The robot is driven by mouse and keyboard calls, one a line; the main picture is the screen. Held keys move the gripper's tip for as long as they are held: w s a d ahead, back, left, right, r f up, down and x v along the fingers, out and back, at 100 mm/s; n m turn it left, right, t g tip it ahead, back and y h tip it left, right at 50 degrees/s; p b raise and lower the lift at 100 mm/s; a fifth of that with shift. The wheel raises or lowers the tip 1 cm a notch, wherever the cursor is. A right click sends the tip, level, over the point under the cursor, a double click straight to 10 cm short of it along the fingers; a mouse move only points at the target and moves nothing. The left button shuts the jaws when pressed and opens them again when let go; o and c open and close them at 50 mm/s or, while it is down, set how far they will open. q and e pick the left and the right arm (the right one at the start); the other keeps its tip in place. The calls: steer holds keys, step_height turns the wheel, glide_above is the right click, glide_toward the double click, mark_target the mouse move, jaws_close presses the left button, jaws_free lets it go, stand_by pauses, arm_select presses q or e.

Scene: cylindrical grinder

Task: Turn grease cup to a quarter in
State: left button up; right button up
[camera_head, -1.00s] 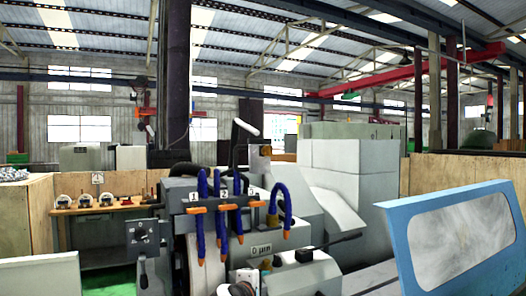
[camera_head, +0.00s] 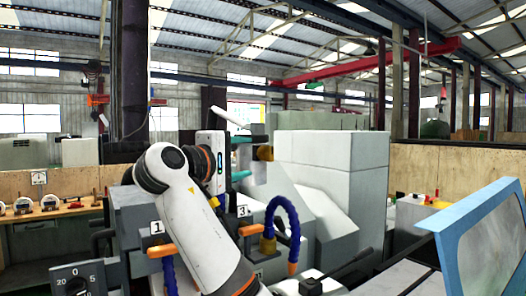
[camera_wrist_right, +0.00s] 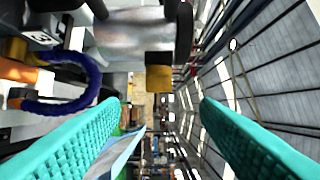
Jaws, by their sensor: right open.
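The grease cup (camera_head: 265,153) is a small brass-yellow piece on the grinder, just right of my right gripper in the head view. In the right wrist view the grease cup (camera_wrist_right: 159,79) sits beyond a black collar, ahead of the gap between the fingertips. My right gripper (camera_head: 243,157) has teal fingers, one above the other in the head view. It is open, and the right wrist view shows the gap between the fingertips (camera_wrist_right: 160,103) empty. The cup appears apart from both fingers. My left gripper is not in view.
Blue coolant hoses (camera_head: 283,215) with orange fittings stand below the gripper and near it in the right wrist view. A white-ended lever (camera_head: 230,118) rises above the gripper. A blue-framed guard (camera_head: 478,238) is at the right.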

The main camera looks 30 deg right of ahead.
mark_target(267, 154)
steer(key=p+x, duration=0.5)
steer(key=x, duration=0.4)
steer(key=shift+w+d+p, duration=0.2)
steer(key=shift+d+p, duration=0.1)
steer(key=shift+d, duration=0.05)
steer(key=shift+w+d+f+p, duration=0.1)
steer(key=shift+w+d+p, duration=0.3)
steer(key=shift+d, duration=0.2)
steer(key=c, duration=1)
